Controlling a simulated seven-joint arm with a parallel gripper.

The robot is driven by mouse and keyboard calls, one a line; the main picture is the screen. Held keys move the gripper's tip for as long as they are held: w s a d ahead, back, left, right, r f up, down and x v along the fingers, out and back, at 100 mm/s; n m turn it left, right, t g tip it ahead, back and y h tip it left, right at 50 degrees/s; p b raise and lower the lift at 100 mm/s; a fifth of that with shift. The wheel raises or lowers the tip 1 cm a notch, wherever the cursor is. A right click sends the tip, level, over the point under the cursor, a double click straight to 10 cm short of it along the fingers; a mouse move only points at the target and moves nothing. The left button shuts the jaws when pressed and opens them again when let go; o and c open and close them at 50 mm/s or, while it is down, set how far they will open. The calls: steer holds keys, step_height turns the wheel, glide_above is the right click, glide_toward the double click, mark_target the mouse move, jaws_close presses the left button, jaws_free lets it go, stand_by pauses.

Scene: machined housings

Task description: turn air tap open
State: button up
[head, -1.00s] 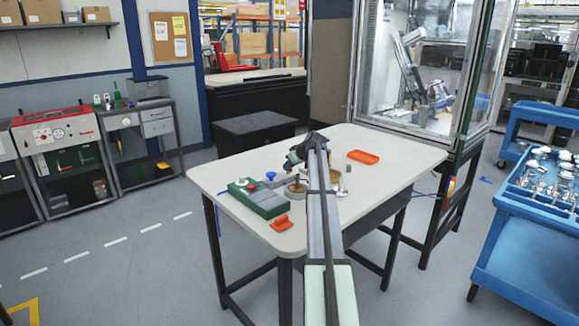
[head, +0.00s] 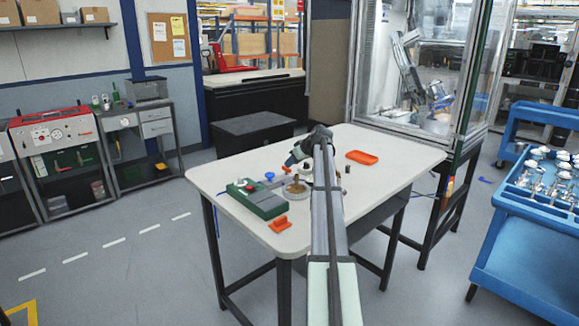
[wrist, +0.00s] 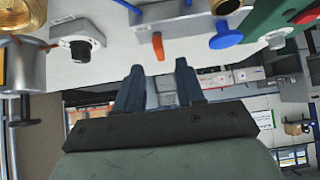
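The air tap shows in the wrist view as an orange lever (wrist: 158,46) on a grey block (wrist: 190,42), at top centre. In the head view a small orange part (head: 286,169) shows just below my gripper (head: 292,161). In the wrist view my gripper (wrist: 158,80) has its two dark fingers apart with nothing between them. The lever lies just beyond the fingertips, roughly in line with the gap, and appears not to be touched. A blue knob (wrist: 225,37) sits to the lever's right; it also shows in the head view (head: 269,177).
A green box (head: 257,199) and an orange piece (head: 279,223) are at the table's front left. A round dish with a brass part (head: 294,188) stands near my arm. An orange tray (head: 362,157) lies at the back right. The table's right side is mostly clear.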

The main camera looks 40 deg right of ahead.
steer(key=v, duration=0.9)
stand_by(0.3)
